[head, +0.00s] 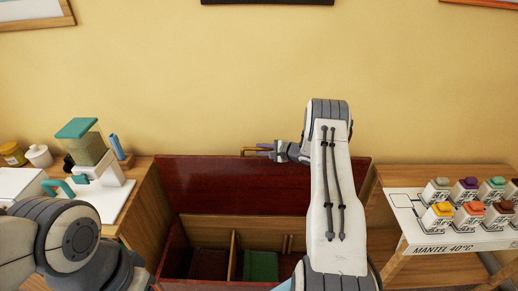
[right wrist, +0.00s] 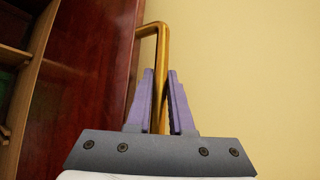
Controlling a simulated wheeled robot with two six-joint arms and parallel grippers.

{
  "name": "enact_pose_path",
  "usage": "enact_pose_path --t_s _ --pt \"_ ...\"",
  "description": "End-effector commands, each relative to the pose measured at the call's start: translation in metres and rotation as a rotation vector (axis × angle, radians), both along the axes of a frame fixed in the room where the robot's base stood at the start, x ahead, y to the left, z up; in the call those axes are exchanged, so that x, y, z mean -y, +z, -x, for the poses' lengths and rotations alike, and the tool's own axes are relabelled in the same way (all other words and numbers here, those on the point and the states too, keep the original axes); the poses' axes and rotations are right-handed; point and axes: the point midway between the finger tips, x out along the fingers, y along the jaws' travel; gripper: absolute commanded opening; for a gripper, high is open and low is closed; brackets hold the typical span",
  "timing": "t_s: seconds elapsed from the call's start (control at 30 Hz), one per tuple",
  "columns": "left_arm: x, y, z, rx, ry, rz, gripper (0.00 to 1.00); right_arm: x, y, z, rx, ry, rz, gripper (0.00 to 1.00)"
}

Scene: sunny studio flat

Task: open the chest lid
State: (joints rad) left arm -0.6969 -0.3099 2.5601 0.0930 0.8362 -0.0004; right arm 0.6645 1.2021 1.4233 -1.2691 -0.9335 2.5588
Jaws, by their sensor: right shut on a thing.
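The chest (head: 172,250) is dark red wood and stands in the middle of the head view. Its lid (head: 225,185) is raised and stands roughly upright near the wall, so the inside shows. A brass handle (head: 248,149) sits at the lid's top edge. My right gripper (head: 266,149) is at this handle. In the right wrist view, the purple fingers of my right gripper (right wrist: 161,98) are shut on the brass handle (right wrist: 163,50), with the lid (right wrist: 90,80) to the left. My left arm shows at lower left, but its gripper is out of view.
Inside the chest are a wooden divider (head: 233,255) and a green item (head: 260,266). A wooden side table (head: 145,190) with a green-topped appliance (head: 82,140) stands left. A table (head: 400,235) with several colour-topped jars stands right. The yellow wall is close behind.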

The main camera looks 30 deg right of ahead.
Motion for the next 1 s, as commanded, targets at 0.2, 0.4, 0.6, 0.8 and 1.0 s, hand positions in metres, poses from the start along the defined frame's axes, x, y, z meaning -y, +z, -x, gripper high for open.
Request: enact_pose_path --t_s 0.2,0.4,0.6,0.8,1.0 --pt "0.000 -0.001 0.000 0.000 0.000 0.000 0.50 -0.003 -0.003 0.002 -0.003 0.009 -0.004 0.00" --pt "0.000 0.000 0.000 0.000 0.000 0.000 0.50 -0.002 -0.003 0.002 -0.003 0.009 -0.004 0.49" --pt "0.000 0.000 0.000 0.000 0.000 0.000 0.50 0.000 -0.003 0.003 -0.003 0.006 -0.003 0.49" --pt "0.000 -0.005 0.000 0.000 0.000 0.000 0.50 0.008 0.005 0.020 -0.003 0.002 -0.003 0.49" --pt "0.000 -0.011 0.000 0.000 0.000 0.000 0.50 0.019 0.022 0.054 -0.001 0.002 -0.003 0.49"
